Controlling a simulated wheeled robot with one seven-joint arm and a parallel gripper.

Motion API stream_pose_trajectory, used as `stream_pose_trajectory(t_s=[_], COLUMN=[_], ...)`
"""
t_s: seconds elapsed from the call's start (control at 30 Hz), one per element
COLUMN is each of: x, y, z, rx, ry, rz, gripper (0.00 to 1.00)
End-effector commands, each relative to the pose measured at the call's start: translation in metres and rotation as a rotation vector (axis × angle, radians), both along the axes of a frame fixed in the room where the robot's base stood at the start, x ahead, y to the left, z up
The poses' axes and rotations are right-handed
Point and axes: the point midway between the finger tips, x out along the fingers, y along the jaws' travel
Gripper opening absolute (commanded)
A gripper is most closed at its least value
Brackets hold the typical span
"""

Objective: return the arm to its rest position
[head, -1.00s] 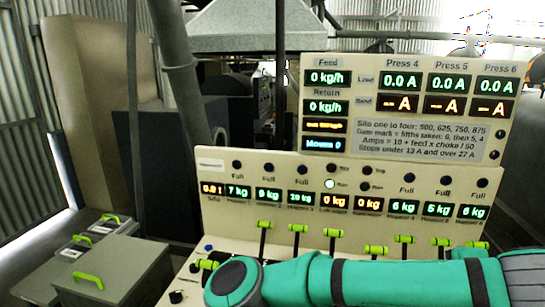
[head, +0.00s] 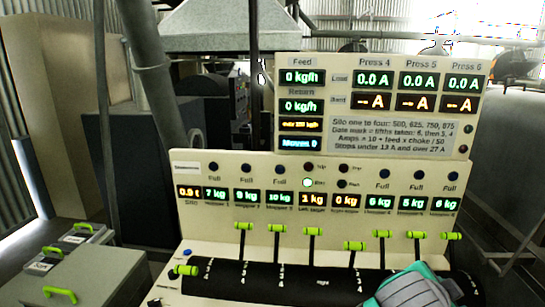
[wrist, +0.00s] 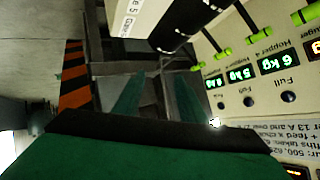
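My arm (head: 412,290) shows as a teal and grey link at the lower right of the head view, in front of the control console (head: 235,290). My gripper (wrist: 158,95) is not visible in the head view. In the wrist view its two teal fingers stand apart with nothing seen between them, so it looks open and empty. The console panel shows upside down at the right of the wrist view, beside the fingers. No contact between fingers and console is visible.
Several levers with yellow-green handles (head: 355,245) stand along the console. Grey boxes with green handles (head: 60,294) sit at the lower left. A pipe (head: 150,75) rises behind. The wrist view shows an orange-black striped strip (wrist: 74,75) at left.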

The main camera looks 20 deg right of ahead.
Motion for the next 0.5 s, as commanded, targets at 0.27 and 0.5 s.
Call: stream_pose_trajectory(t_s=[0.27,0.5], x=[0.016,0.04], y=[0.003,0.025], z=[-0.005,-0.018], rx=[-0.293,-0.517], ry=[0.174,0.287], rz=[0.093,0.221], gripper=[0.38,0.38])
